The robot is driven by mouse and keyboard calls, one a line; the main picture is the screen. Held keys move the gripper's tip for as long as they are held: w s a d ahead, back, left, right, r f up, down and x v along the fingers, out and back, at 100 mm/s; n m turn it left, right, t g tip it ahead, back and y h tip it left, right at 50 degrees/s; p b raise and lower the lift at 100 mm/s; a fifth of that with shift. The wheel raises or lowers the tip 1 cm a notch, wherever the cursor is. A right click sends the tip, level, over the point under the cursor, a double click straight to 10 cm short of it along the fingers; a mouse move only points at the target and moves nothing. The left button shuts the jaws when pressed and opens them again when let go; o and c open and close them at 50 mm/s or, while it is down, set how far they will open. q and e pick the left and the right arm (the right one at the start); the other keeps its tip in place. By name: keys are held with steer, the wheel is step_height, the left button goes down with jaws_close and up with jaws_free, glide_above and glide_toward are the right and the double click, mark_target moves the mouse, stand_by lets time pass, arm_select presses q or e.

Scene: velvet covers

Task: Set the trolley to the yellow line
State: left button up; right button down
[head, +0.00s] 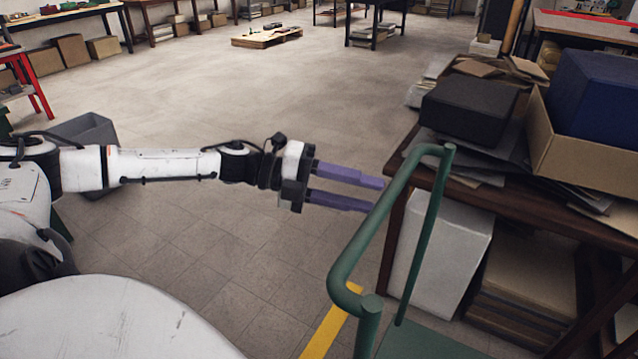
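The trolley has a green tubular handle (384,213) and a flat green deck (428,343), seen at the lower right and cut off by the bottom edge. A yellow line (331,322) runs on the floor just left of the trolley and partly behind its handle. My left gripper (372,193) reaches in from the left with two purple fingers apart. Its fingertips lie close to the handle's left side in the picture. I cannot tell whether they touch it. Nothing shows between the fingers. My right gripper is out of view.
A wooden table (494,193) on the right holds a black box (467,108), a blue box (598,95) in a cardboard carton and loose sheets. A white box (436,252) stands beneath it. A low pallet (266,37) lies far back. The middle floor is clear.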

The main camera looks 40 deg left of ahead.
arm_select(q)
steer(key=p+v, duration=0.5)
steer(key=v, duration=0.3)
steer(key=shift+a+r, duration=0.15)
stand_by(0.5)
steer(key=shift+p, duration=0.6)
